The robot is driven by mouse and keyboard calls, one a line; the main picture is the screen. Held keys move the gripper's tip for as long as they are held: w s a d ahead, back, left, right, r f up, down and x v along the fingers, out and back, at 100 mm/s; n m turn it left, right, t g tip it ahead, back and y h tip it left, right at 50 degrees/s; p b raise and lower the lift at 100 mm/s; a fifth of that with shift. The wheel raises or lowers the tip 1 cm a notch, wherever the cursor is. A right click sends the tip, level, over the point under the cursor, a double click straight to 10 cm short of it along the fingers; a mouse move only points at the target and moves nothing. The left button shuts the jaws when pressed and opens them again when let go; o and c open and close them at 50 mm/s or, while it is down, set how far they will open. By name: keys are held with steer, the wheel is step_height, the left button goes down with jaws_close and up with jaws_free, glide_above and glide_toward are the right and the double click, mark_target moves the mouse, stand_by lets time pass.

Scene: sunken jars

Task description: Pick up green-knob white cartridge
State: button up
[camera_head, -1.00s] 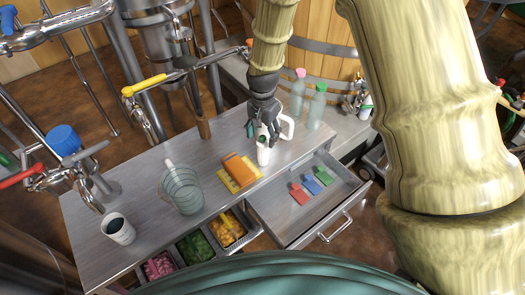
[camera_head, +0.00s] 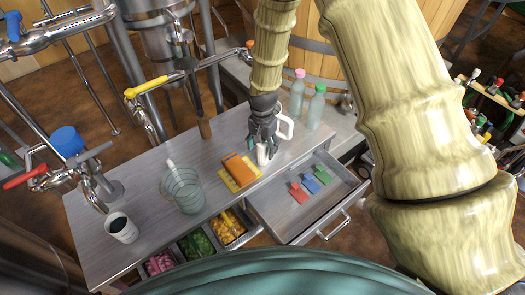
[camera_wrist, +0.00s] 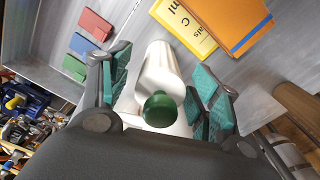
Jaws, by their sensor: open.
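The white cartridge (camera_wrist: 160,70) with a round green knob (camera_wrist: 160,108) stands between the open fingers of my gripper (camera_wrist: 158,92) in the wrist view. Teal-padded fingers are on both sides of it, and I cannot tell whether they touch it. In the head view my gripper (camera_head: 263,142) points down over the counter, and the lower part of the cartridge (camera_head: 262,156) shows below the fingers. The knob is hidden there by the gripper.
An orange book on a yellow one (camera_head: 240,168) lies to the left, with a glass jug (camera_head: 183,190) beyond. An open drawer (camera_head: 290,222) with red, blue and green blocks is at the right.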

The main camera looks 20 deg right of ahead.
steer(key=c, duration=1.1)
steer(key=shift+r, duration=0.15)
steer(key=shift+r, duration=0.4)
step_height(320, 180, up, 2)
steer(key=shift+r+b, duration=0.25)
steer(key=shift+b, duration=0.5)
steer(key=s+a+r+b, duration=0.1)
steer(key=s+a+b, duration=0.2)
steer(key=s, duration=1.2)
steer(key=shift+s+a+r+p, duration=0.15)
steer(key=shift+s+r+p, duration=0.05)
steer(key=shift+r+p, duration=1.1)
steer(key=shift+s+a+r+p, duration=0.1)
steer(key=shift+s+r+p, duration=0.05)
steer(key=shift+r+p, duration=1.15)
